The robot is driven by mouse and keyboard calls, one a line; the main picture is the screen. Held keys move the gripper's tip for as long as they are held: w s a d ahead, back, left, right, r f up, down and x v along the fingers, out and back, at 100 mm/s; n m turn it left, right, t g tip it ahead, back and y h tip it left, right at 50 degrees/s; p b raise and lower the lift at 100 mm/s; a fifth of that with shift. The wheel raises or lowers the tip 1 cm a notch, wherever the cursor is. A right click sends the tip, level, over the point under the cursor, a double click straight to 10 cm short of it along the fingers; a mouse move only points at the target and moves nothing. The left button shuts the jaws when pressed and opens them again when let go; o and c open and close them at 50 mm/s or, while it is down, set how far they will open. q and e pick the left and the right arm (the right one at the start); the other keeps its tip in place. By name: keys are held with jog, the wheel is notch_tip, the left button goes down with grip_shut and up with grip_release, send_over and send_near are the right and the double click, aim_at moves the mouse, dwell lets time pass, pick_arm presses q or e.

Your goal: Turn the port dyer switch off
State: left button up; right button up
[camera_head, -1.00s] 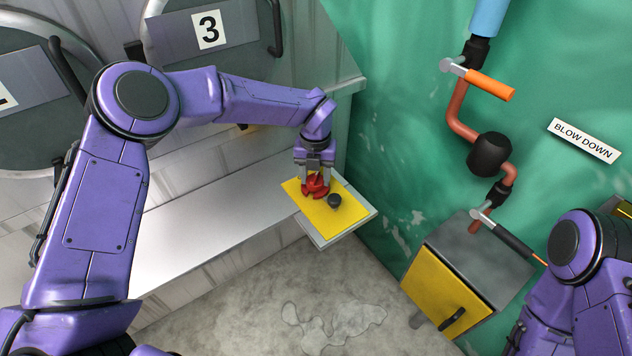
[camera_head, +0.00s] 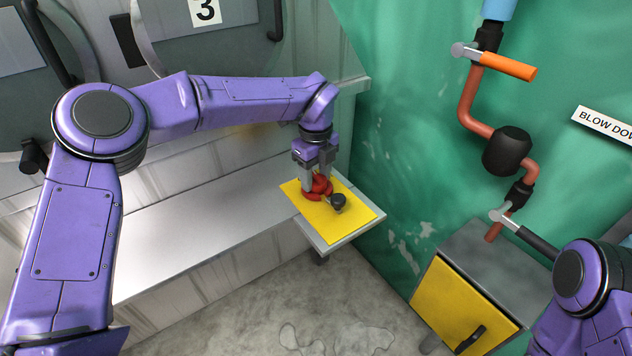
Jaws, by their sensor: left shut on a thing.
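A red rotary switch (camera_head: 321,187) sits on a yellow plate (camera_head: 345,220) at the end of the grey ledge. A black knob (camera_head: 338,202) on a short stem shows just right of the red part. My left gripper (camera_head: 318,189) points down at the switch, with its fingers around the red part and shut on it. The fingers partly hide the red part. My right arm shows at the lower right edge; its gripper is out of view.
The grey ledge (camera_head: 200,225) runs left along drum doors. On the green wall are a pipe with an orange-handled valve (camera_head: 508,66), a black-handled valve (camera_head: 525,235) and a BLOW DOWN sign (camera_head: 605,124). A grey box with a yellow door (camera_head: 460,300) stands at the lower right.

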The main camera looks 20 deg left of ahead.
aim_at(316, 175)
pick_arm(q)
jog(key=shift+n+b, duration=0.5)
jog(key=shift+n, duration=0.2)
jog(key=o, duration=1)
jog(key=shift+o, duration=0.2)
notch_tip(316, 175, up, 11)
jog(key=shift+f, duration=0.2)
jog(key=shift+d, duration=0.1)
